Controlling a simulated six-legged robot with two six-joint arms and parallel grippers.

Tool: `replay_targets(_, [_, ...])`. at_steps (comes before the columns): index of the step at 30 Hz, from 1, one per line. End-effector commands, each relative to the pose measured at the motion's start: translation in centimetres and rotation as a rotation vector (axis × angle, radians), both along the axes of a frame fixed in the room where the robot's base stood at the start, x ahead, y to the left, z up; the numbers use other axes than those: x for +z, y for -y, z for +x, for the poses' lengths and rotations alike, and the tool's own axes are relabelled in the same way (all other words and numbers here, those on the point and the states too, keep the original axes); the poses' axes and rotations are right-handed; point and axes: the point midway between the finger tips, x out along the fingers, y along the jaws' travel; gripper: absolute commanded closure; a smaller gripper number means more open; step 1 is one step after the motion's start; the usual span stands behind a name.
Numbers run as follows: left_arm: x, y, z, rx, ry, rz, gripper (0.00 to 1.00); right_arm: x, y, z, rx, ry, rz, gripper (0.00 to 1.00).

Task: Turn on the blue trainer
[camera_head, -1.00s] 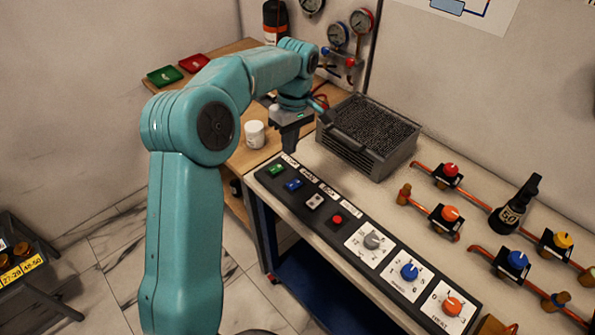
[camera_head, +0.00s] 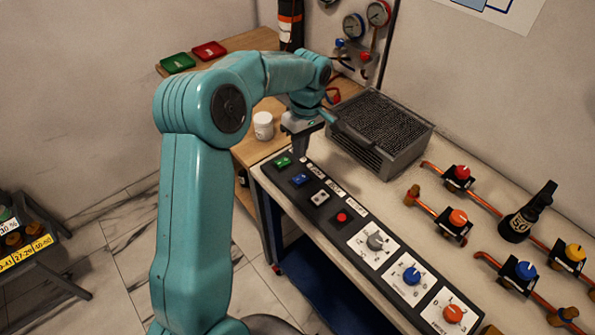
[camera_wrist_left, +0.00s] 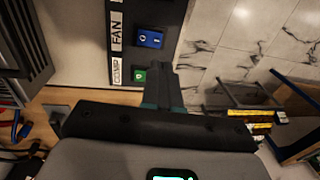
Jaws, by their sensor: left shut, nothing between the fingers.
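The bench (camera_head: 395,200) with a blue lower shelf (camera_head: 318,290) carries a black control panel (camera_head: 327,213) along its front edge. On it are a green switch (camera_head: 283,162), a blue switch (camera_head: 299,179), a grey switch, a red button (camera_head: 342,217) and three knobs. In the left wrist view the blue switch (camera_wrist_left: 150,39) sits by a FAN label and the green switch (camera_wrist_left: 138,76) is partly behind the fingers. My left gripper (camera_head: 301,155) is shut and empty, just above the panel's far end near the green switch; contact cannot be told. My right gripper is out of view.
A dark finned box (camera_head: 380,130) stands behind the panel, close to my left gripper. Copper pipes with valves (camera_head: 457,220) and a black bottle (camera_head: 527,215) are at the right. A white jar (camera_head: 263,125) stands on the wooden table to the left.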

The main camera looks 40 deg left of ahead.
Motion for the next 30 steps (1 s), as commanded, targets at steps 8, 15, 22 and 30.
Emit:
replay_targets(8, [-5.7, 0.0, -0.6, -0.001, -0.005, -0.002, 1.00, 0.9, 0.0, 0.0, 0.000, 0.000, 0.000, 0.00])
replay_targets(15, [-8.4, 0.0, -0.8, -0.001, -0.002, -0.001, 1.00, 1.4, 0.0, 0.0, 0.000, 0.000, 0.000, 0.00])
replay_targets(22, [-8.9, -0.1, -0.8, -0.001, 0.000, 0.000, 1.00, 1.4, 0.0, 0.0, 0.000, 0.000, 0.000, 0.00])
replay_targets(30, [-9.5, -0.1, -0.9, -0.001, 0.001, 0.000, 1.00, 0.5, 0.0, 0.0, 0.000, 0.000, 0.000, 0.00])
